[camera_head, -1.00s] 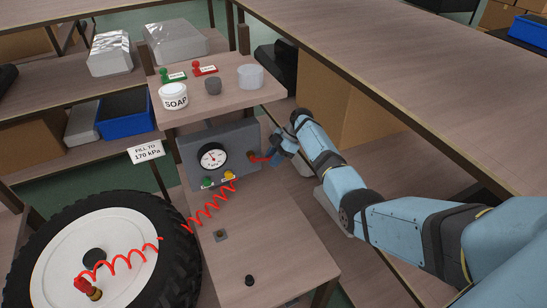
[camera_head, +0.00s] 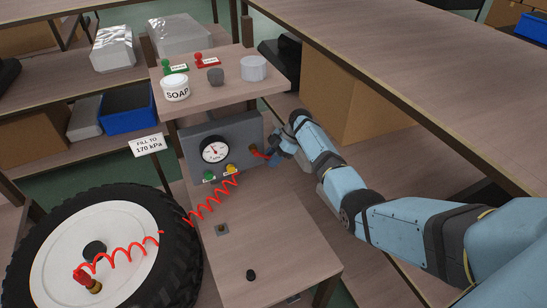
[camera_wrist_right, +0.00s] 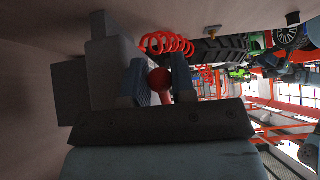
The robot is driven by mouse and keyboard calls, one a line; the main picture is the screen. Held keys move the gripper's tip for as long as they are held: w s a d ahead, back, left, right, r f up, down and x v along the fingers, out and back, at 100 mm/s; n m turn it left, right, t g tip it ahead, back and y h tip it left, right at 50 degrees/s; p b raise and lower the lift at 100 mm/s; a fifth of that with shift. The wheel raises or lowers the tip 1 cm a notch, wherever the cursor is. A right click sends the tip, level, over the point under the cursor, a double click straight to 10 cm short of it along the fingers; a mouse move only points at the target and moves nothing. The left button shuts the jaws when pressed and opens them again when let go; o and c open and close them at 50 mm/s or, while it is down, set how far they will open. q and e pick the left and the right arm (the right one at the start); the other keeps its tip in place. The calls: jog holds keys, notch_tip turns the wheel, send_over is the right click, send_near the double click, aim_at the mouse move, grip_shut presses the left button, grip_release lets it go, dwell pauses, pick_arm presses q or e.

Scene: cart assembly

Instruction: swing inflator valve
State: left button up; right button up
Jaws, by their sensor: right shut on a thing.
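The grey inflator box (camera_head: 240,134) stands at the back of the small bench with a round gauge (camera_head: 215,150) on its face. The red valve lever (camera_head: 260,155) sticks out at the right side of the box from a brass-coloured pivot. My right gripper (camera_head: 272,157) is at the lever's outer end. In the right wrist view, the right gripper (camera_wrist_right: 160,85) is shut on the lever's red round knob (camera_wrist_right: 160,79), which sits between the two ribbed fingers. The gauge reading is too small to tell. My left gripper is not in view.
A coiled red hose (camera_head: 205,205) runs from the box to a tyre (camera_head: 180,255) at the left. A shelf (camera_head: 215,95) above the box holds a soap tub (camera_head: 175,88), two stamps and two small grey pieces. Brown cartons (camera_head: 345,100) stand behind my right arm. The bench top (camera_head: 270,235) is mostly clear.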

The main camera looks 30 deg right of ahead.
jog(key=shift+x, duration=0.75)
jog(key=shift+a, duration=0.15)
